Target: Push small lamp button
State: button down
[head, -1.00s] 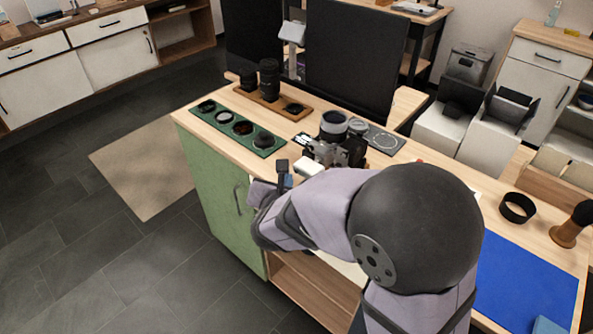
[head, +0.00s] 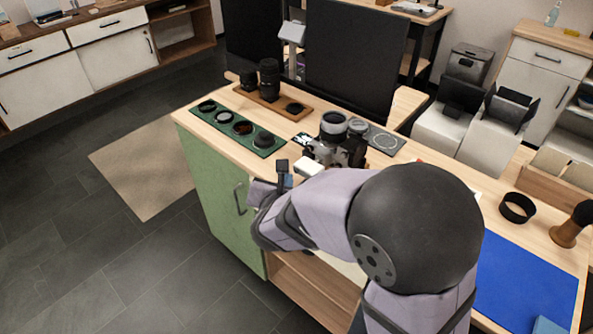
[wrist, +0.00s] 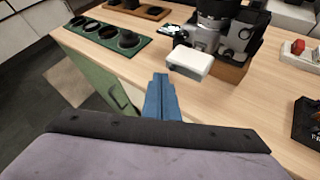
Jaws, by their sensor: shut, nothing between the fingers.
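A small white box-shaped thing, which looks like the small lamp (wrist: 189,63), is in front of the black and silver camera (wrist: 219,31) in the wrist view. The lamp (head: 308,168) also shows beside the camera (head: 335,148) in the head view. I cannot make out a button on it. My gripper (wrist: 160,82) has its blue fingers together, with nothing between them. In the wrist view its tips are just below and left of the lamp, with a gap in the picture. In the head view my gripper (head: 286,175) is partly hidden by my arm.
A green tray (head: 217,119) of round lens parts and a wooden tray (head: 257,98) with lenses lie behind to the left. A dark panel (head: 355,55) stands behind the camera. A white thing with a red top (wrist: 298,49) is to the right. Bare wood lies right of my fingers.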

jog(key=shift+w+d, duration=0.15)
jog(key=shift+w+d+b, duration=0.15)
jog(key=shift+w+b, duration=0.05)
jog(key=shift+b, duration=0.2)
jog(key=shift+d, duration=0.1)
dwell(0.5)
jog(key=shift+s+a, duration=0.35)
jog(key=shift+a, duration=0.05)
jog(key=shift+a, duration=0.1)
dwell(0.4)
jog(key=shift+s+a+p, duration=0.35)
jog(key=shift+s+a, duration=1.65)
jog(key=shift+s, duration=0.1)
